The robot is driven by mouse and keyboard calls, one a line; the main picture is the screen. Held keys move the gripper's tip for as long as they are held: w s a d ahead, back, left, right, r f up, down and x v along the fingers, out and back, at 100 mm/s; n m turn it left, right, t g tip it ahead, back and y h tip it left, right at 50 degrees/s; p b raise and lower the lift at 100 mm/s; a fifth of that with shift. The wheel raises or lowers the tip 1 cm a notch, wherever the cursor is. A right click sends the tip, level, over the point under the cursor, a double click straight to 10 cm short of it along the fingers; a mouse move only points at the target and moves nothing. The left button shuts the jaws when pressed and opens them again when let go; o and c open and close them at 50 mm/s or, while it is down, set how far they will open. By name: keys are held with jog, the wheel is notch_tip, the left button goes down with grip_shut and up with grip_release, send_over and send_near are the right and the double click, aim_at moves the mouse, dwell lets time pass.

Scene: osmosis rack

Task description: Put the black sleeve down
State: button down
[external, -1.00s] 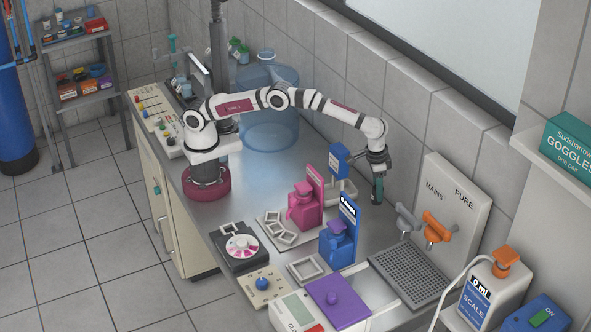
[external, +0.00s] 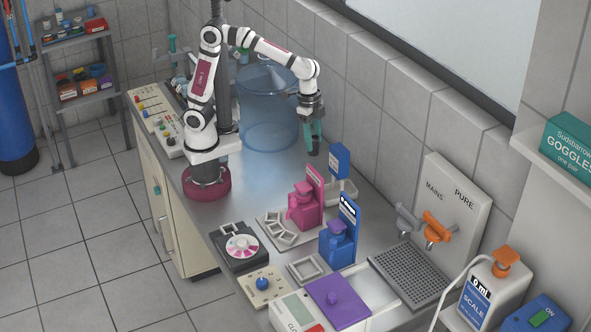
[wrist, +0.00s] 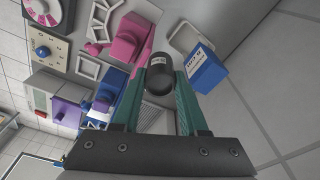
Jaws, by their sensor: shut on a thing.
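The black sleeve (wrist: 160,74) is a short dark cylinder with a small white label. In the wrist view it sits between the tips of the two green fingers of my gripper (wrist: 160,82), which is shut on it. In the external view my gripper (external: 314,145) points down at the back of the bench, in the air beside the blue tank. The sleeve is too small and dark there to make out clearly between the fingers.
A clear blue tank (external: 268,115) stands left of my gripper. A blue labelled block (external: 340,160) with a pale tray (external: 343,192) is to the right. A pink dispenser (external: 303,208) and blue dispenser (external: 338,245) stand nearer the front. Bare steel bench (external: 255,185) lies between.

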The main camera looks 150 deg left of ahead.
jog(key=s+a+f+n, duration=0.3)
jog(key=s+a+f, duration=0.1)
jog(key=s+f, duration=0.1)
jog(key=s+a+f+n, duration=0.4)
jog(key=s+a+f, duration=0.1)
jog(key=f, duration=0.1)
jog(key=s+a+f+n+g, duration=0.1)
jog(key=s+a+f+n, duration=0.2)
jog(key=s+f, duration=0.3)
jog(key=shift+a+f+n+y, duration=0.1)
jog(key=shift+a+n+y, duration=0.3)
jog(key=shift+a, duration=0.25)
jog(key=shift+s+a+f, duration=0.15)
jog(key=shift+f, duration=0.95)
jog(key=shift+s+a+f, duration=0.1)
jog(key=shift+f, duration=1)
jog(key=shift+c, duration=2.2)
grip_release()
jog(key=shift+f, duration=0.15)
